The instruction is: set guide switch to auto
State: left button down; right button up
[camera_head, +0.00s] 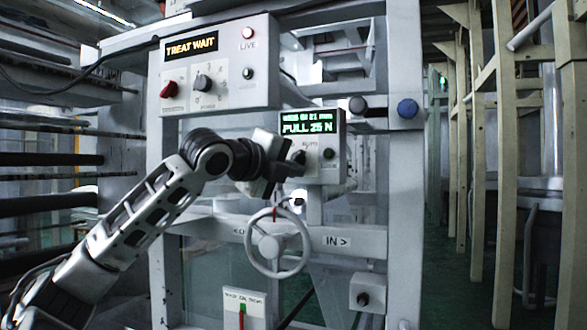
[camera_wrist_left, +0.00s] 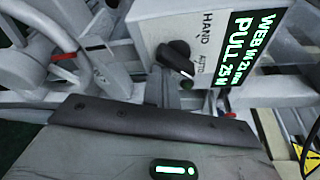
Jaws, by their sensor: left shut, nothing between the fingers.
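The guide switch is a black rotary knob (camera_head: 298,157) on a small white box (camera_head: 330,170) with a green display reading PULL 25 N. In the left wrist view the knob (camera_wrist_left: 177,56) sits beside the labels HAND (camera_wrist_left: 208,34) and AUTO (camera_wrist_left: 203,65). Its white mark points toward the AUTO side. My left gripper (camera_head: 281,168) is shut and empty, close in front of the box at the knob's lower left. In the wrist view its fingers (camera_wrist_left: 172,88) are just below the knob; I cannot tell whether they touch it. My right gripper is not in view.
A larger white panel (camera_head: 232,97) reading TREAT WAIT, with a red knob and a black knob, is above my left arm. A white handwheel (camera_head: 278,260) is below the box. Open aisle floor lies farther right.

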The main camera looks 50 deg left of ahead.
pick_arm(q)
jog(key=s+d+b, duration=0.4)
jog(key=s+b, duration=0.1)
jog(key=s, duration=0.3)
jog(key=shift+d+f+b, duration=0.2)
jog(key=shift+d+b, duration=0.2)
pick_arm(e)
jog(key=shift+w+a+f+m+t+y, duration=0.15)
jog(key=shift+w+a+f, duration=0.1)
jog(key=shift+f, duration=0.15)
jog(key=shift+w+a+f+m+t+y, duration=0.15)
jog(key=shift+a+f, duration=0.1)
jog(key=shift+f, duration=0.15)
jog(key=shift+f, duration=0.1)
